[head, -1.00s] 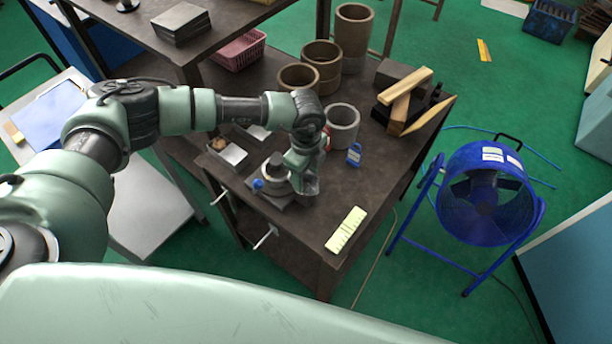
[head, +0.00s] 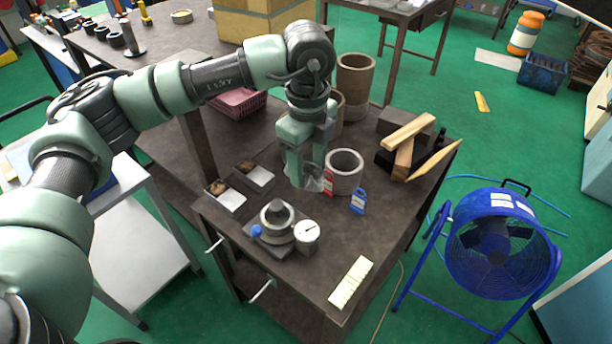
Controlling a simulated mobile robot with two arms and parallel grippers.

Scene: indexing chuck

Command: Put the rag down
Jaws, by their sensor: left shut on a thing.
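My left gripper (head: 309,172) points down above the dark bench top, shut on a crumpled grey rag (head: 312,182). The rag is small and partly hidden by the fingers. It hangs just left of a grey hollow cylinder (head: 345,184), close to the bench surface; I cannot tell whether it touches it. The indexing chuck (head: 278,222) stands nearer to me on its base plate, with a blue knob (head: 257,231) on its left. A white-faced round gauge or part (head: 307,234) sits at its right. My right gripper is out of view.
A red tag (head: 329,181) and a blue tag (head: 358,202) stand by the cylinder. Two small trays (head: 229,198) lie left. A pale yellow strip (head: 350,282) lies near the front edge. Brown rings (head: 355,80) and wood blocks (head: 408,132) stand behind. A blue fan (head: 495,245) is right.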

